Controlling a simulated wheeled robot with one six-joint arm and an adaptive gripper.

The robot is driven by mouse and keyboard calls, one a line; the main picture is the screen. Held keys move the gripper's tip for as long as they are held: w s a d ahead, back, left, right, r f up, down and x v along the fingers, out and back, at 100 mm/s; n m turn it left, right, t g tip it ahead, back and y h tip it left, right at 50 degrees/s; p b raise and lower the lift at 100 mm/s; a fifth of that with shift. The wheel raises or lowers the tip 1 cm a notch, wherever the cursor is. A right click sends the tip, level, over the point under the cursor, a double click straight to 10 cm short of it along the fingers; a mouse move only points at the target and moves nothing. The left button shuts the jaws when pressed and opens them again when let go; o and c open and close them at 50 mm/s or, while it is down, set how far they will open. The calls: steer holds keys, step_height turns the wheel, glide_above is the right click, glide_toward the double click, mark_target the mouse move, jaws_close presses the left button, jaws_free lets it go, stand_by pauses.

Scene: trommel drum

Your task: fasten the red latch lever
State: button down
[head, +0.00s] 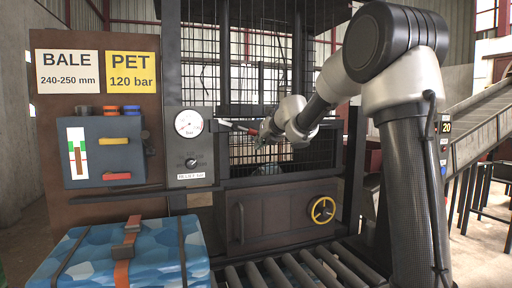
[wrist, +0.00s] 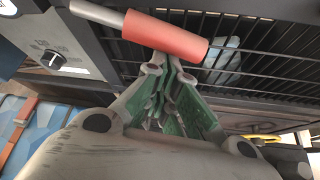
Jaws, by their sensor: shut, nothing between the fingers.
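The red latch lever is a grey metal rod with a thick red grip (wrist: 165,35). In the wrist view it runs from the upper left across the top, slightly tilted down to the right. In the head view the lever (head: 238,127) sticks out rightward from beside the pressure gauge, in front of the mesh door. My gripper (wrist: 167,66) is shut and empty, its fingertips at the lower side of the red grip; I cannot tell whether they touch it. In the head view my gripper (head: 261,137) is small, at the grip's right end.
The gauge panel (head: 191,150) stands left of the lever. Behind is the black mesh door (head: 290,120), with a brown lower panel and a yellow handwheel (head: 323,210). A blue strapped bale (head: 90,255) and rollers (head: 300,268) lie below. A conveyor (head: 475,140) rises at right.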

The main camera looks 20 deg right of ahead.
steer(key=shift+d+r, duration=0.35)
steer(key=shift+r, duration=0.3)
steer(key=shift+f, duration=0.1)
stand_by(0.3)
